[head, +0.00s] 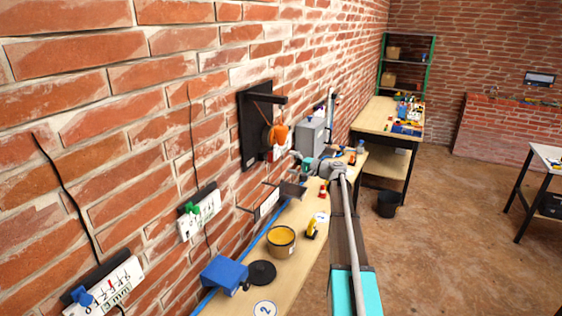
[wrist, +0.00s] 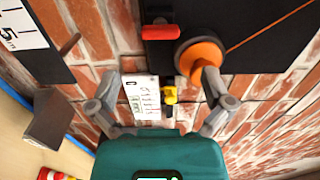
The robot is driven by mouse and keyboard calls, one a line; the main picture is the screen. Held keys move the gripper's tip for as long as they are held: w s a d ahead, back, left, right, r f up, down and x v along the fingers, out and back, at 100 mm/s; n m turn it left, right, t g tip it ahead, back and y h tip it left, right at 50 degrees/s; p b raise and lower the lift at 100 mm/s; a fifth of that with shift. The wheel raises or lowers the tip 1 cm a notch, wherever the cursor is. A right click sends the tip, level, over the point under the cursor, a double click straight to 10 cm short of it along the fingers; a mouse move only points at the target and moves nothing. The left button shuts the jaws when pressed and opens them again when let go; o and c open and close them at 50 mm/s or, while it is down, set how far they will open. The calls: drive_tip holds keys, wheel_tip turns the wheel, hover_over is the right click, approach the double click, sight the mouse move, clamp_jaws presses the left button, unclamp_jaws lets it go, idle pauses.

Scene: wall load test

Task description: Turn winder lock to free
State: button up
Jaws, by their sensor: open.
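The orange winder drum (head: 277,133) hangs on a black wall board (head: 250,135) in the head view. In the wrist view the drum (wrist: 202,54) has a grey rim, and a red part (wrist: 160,32) sits on a black block at its left. I cannot tell for certain whether this red part is the winder lock, and its setting is not readable. My gripper (wrist: 160,78) is open and empty, facing the wall just below the drum, its fingers either side of a white scale card (wrist: 138,97) and a yellow tab (wrist: 170,95). In the head view my gripper (head: 304,166) is small, near the wall.
A dark bracket block (wrist: 48,118) sticks out left of my gripper in the wrist view. A bench (head: 290,243) below holds a yellow-filled tub (head: 281,241), a blue box (head: 225,273) and a black disc (head: 262,272). A grey box (head: 311,134) stands beyond.

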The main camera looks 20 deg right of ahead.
drive_tip(key=shift+v, duration=1.5)
drive_tip(key=s+a+f+n+g+h+b, duration=0.1)
drive_tip(key=s+a+f+n+g, duration=0.35)
drive_tip(key=a, duration=0.85)
drive_tip(key=s+a+f+n+g+h+b, duration=0.1)
drive_tip(key=s+a+f+g, duration=0.5)
drive_tip(key=a+f, duration=0.5)
drive_tip(key=s+a+f+n+g+h, duration=0.1)
drive_tip(key=s+a+f+h, duration=0.1)
drive_tip(key=s, duration=0.5)
drive_tip(key=s+a+f+n+g+h+b, duration=0.1)
drive_tip(key=s+a+f+n+h, duration=0.1)
drive_tip(key=s, duration=0.5)
drive_tip(key=s+a+f+n+g+h+b, duration=0.1)
drive_tip(key=s+a+f+h, duration=0.2)
drive_tip(key=s+a+h, duration=0.2)
drive_tip(key=s, duration=0.3)
drive_tip(key=shift+a+f+n+g, duration=0.15)
drive_tip(key=shift+f+n+g, duration=0.15)
drive_tip(key=shift+n+g, duration=0.05)
drive_tip(key=shift+w, duration=0.1)
